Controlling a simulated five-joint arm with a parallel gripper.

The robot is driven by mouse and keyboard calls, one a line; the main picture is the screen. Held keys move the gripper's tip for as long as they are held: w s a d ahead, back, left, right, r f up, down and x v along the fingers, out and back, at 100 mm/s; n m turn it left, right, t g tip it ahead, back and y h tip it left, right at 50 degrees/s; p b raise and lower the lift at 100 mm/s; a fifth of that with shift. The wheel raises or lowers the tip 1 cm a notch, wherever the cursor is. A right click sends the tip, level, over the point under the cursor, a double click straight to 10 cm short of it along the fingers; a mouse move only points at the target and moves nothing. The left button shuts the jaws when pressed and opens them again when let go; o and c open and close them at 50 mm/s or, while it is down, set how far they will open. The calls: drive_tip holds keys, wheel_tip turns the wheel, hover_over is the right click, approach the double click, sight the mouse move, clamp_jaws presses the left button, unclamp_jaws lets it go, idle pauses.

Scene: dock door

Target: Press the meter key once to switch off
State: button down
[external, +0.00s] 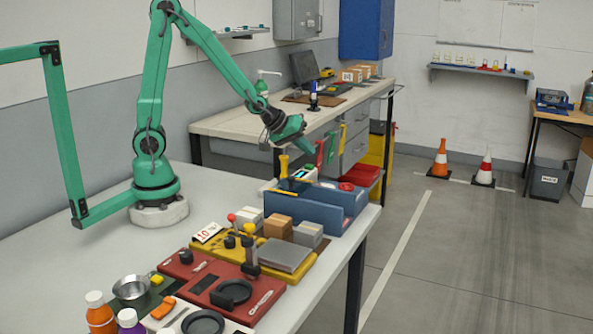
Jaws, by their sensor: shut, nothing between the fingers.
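A small pale device with a lit bluish screen, which looks like the meter (301,174), stands among the things at the blue-grey holder on the near table's right end. Its key is too small to make out. My gripper (312,149) is shut and empty. It hangs above and slightly right of the meter in the picture, pointing down to the right. It appears apart from the meter, but the exact gap in depth cannot be told.
A yellow-handled tool (284,166) stands just left of the meter. Small boxes (278,226), a yellow board and a red board (215,284) lie nearer.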

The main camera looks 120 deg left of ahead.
sight(306, 166)
drive_tip(key=shift+f, duration=0.7)
drive_tip(key=shift+d+f, duration=0.1)
drive_tip(key=shift+f, duration=0.8)
idle(2.6)
drive_tip(key=shift+r, duration=0.1)
idle(0.4)
drive_tip(key=shift+r, duration=0.8)
drive_tip(key=shift+r, duration=0.15)
drive_tip(key=shift+r, duration=2.35)
